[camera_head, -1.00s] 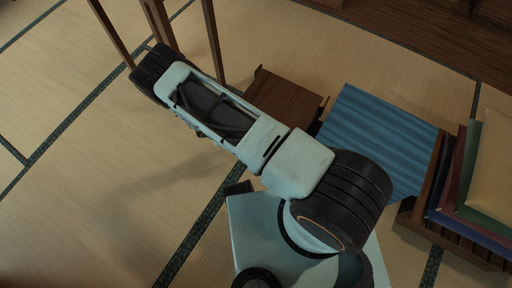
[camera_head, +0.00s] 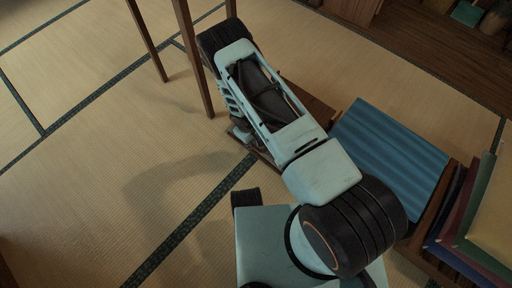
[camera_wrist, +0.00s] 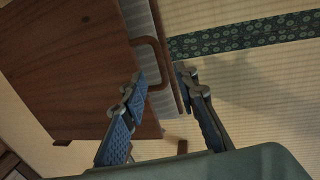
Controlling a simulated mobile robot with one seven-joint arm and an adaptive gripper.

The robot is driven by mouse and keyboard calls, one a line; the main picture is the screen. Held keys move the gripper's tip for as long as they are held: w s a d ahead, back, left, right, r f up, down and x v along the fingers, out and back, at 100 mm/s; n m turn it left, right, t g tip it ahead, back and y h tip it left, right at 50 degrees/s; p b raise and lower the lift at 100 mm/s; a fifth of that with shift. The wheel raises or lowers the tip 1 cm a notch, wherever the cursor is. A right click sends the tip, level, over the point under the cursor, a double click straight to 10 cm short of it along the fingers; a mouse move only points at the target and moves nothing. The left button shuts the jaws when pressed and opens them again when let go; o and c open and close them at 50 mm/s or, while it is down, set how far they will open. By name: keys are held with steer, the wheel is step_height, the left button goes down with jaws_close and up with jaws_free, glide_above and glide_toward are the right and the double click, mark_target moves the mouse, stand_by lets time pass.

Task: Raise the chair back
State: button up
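A low brown wooden panel, seemingly part of the chair (camera_head: 318,108), shows beside the blue ribbed surface (camera_head: 390,152) in the head view; my arm hides part of it. In the wrist view a broad brown wooden board (camera_wrist: 65,70) fills the left, with a looped wooden edge piece (camera_wrist: 152,44) and pale grey slats beside it. I cannot tell for sure which part is the back. My gripper (camera_wrist: 160,85) is open, its two fingers apart with the board's edge and slats showing between them. Contact is not clear. In the head view my arm mostly hides the gripper.
Tall wooden legs (camera_head: 196,62) stand near my elbow at the top. A stack of coloured cushions or folders (camera_head: 478,215) lies at the right. Open tatami (camera_head: 90,170) stretches to the left.

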mark_target(256, 147)
steer(key=f, duration=0.2)
steer(key=f+b, duration=0.1)
steer(key=f, duration=0.1)
steer(key=w+d+f+b, duration=0.1)
steer(key=f, duration=0.2)
jaws_close()
steer(key=shift+r, duration=0.1)
